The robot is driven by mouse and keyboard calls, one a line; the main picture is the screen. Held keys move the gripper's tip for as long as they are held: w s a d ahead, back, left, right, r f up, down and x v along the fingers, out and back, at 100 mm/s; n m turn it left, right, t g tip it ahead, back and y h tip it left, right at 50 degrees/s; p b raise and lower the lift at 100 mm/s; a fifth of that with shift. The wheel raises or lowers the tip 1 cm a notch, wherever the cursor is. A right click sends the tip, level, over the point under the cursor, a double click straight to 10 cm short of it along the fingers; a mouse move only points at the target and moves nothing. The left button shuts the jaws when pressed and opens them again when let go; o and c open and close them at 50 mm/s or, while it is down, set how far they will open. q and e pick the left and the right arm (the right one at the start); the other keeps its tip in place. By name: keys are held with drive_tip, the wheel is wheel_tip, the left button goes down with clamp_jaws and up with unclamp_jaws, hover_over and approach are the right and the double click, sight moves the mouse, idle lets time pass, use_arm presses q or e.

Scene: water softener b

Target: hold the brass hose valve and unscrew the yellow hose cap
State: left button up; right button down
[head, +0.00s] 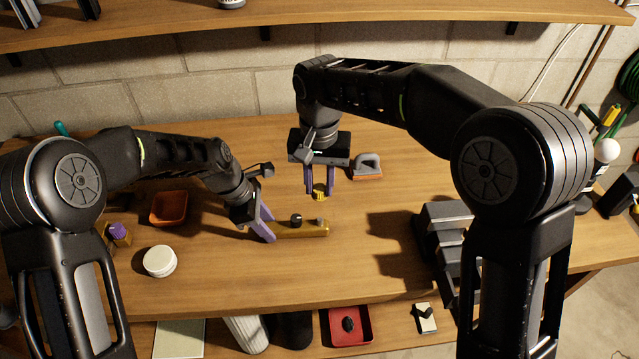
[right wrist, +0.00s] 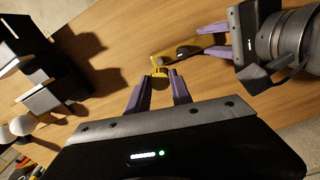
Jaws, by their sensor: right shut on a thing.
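The brass hose valve (head: 313,230) is a long bar lying near the middle of the bench, with a dark knob on top. Its left end is between the fingers of my left gripper (head: 264,223); whether they press on it is unclear. My right gripper (head: 319,185) points down, shut on the small yellow hose cap (head: 319,195). The cap appears apart from the valve, behind its right end. In the right wrist view the cap (right wrist: 159,80) is between the purple fingertips, with the valve (right wrist: 177,54) and my left gripper (right wrist: 212,40) beyond.
A grey-handled orange block (head: 368,166) lies right of my right gripper. An orange tray (head: 169,208) and a round white container (head: 160,261) stand at left. Dark stepped boxes (head: 445,235) stand at right. A shelf (head: 350,12) runs above. The bench front is clear.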

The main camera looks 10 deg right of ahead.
use_arm(q)
drive_tip(key=o, duration=0.5)
drive_tip(key=shift+o, duration=0.2)
drive_tip(key=v, duration=1.2)
